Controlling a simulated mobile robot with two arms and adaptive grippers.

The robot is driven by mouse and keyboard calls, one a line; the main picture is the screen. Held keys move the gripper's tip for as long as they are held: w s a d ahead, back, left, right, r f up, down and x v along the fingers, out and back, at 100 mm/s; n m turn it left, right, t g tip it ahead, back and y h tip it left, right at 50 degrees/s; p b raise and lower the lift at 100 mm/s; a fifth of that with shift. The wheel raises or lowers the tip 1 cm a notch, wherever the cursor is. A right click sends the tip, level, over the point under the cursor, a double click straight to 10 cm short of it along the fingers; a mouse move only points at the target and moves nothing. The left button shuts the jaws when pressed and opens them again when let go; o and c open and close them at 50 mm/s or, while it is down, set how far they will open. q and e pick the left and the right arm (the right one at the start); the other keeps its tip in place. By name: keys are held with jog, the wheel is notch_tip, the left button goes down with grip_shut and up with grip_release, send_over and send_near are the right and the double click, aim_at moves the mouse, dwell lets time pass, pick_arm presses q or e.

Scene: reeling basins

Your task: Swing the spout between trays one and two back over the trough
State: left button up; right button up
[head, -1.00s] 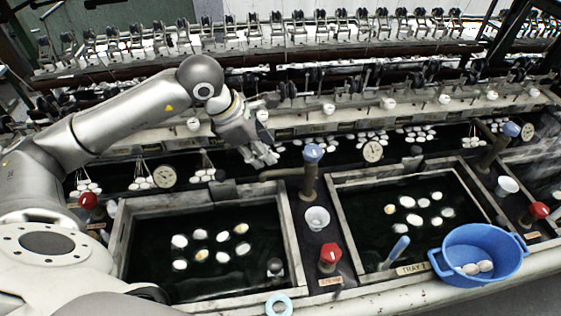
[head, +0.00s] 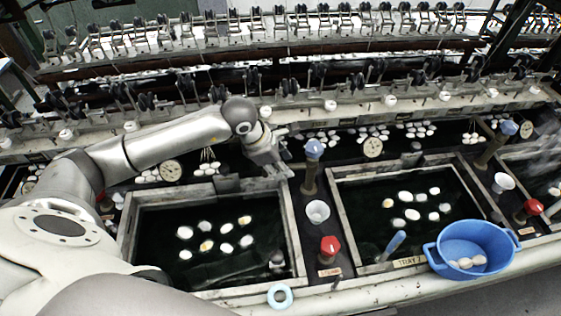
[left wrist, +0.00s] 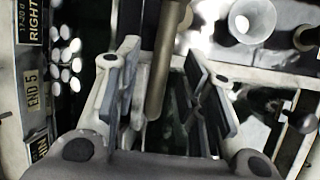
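The spout fitting between the two trays is a brown upright post with a blue knob (head: 314,150) in the head view. My left gripper (head: 286,170) is just left of this post, above the back right corner of the left tray (head: 292,225). In the left wrist view my left gripper (left wrist: 160,95) is open. A brown tube (left wrist: 162,70) shows between its two fingers, with gaps on both sides. Whether it is the post or the spout's arm I cannot tell. The trough (head: 340,150) is the dark strip behind the trays. My right gripper is not in view.
A white cup (head: 317,211) and a red valve knob (head: 329,247) stand between the trays. The right tray (head: 350,225) and left tray hold several floating cocoons. A blue basin (head: 468,240) sits at the front right. A round dial (head: 373,147) stands behind.

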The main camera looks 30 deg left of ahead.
pick_arm(q)
grip_shut()
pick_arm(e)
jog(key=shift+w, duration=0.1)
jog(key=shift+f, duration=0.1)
